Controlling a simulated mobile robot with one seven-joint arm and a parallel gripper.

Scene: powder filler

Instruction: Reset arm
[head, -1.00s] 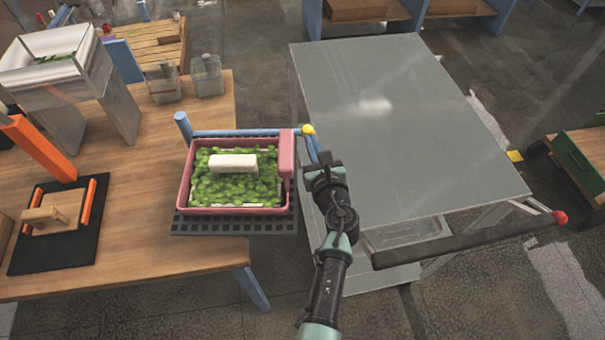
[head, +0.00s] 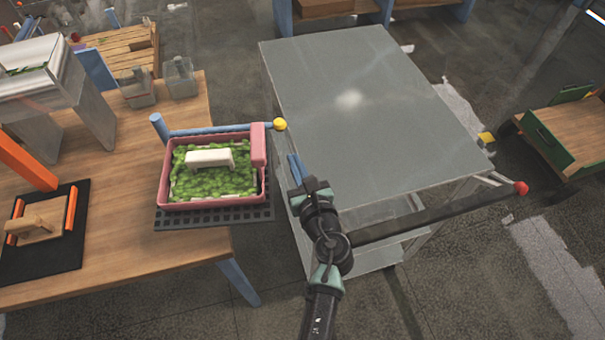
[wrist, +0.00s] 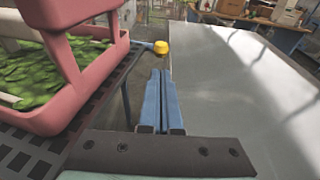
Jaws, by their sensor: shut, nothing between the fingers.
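My gripper (head: 296,170) has blue fingers, shut and empty. It is in the gap between the wooden table (head: 120,215) and the grey cart (head: 350,110), to the right of a pink bin (head: 163,190). In the wrist view my gripper (wrist: 160,98) shows its two fingers side by side, pointing forward, apart from the bin (wrist: 88,70) on the left. The bin holds green leafy pieces and a white handle-shaped block (head: 210,158). It sits on a black grid mat (head: 215,217) at the table's right edge.
A blue bar with a yellow knob (head: 280,125) runs behind the bin. The cart's black push handle (head: 440,216), with a red end, lies right of my arm. The cart top is clear. A wooden block on a black mat (head: 50,255) is at left.

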